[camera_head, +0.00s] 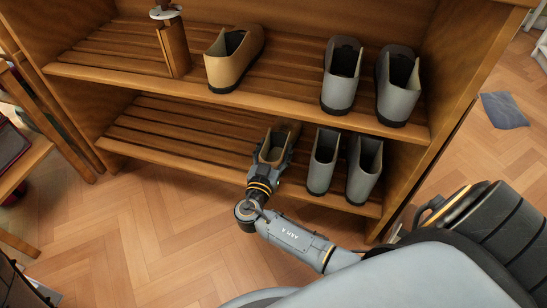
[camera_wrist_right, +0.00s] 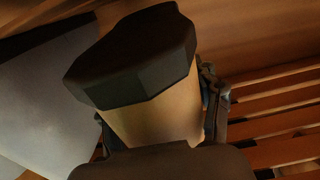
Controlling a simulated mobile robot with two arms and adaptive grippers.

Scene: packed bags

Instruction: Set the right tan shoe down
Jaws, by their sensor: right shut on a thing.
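A tan shoe (camera_head: 274,146) is in my right gripper (camera_head: 270,165) at the lower shelf (camera_head: 180,137) of the wooden rack, just left of a pair of grey shoes. In the right wrist view the tan shoe (camera_wrist_right: 158,115) shows close up with its dark sole (camera_wrist_right: 135,55), between the gripper's fingers. The gripper is shut on it. Whether the shoe touches the slats is hard to tell. Another tan shoe (camera_head: 234,58) stands on the upper shelf. My left gripper is not in view.
Two grey shoes (camera_head: 323,160) (camera_head: 364,168) stand on the lower shelf right of the held shoe. Two more grey shoes (camera_head: 341,75) (camera_head: 397,85) stand on the upper shelf (camera_head: 300,104), above. The lower shelf's left part is bare. A wooden item (camera_head: 173,45) stands at the upper left.

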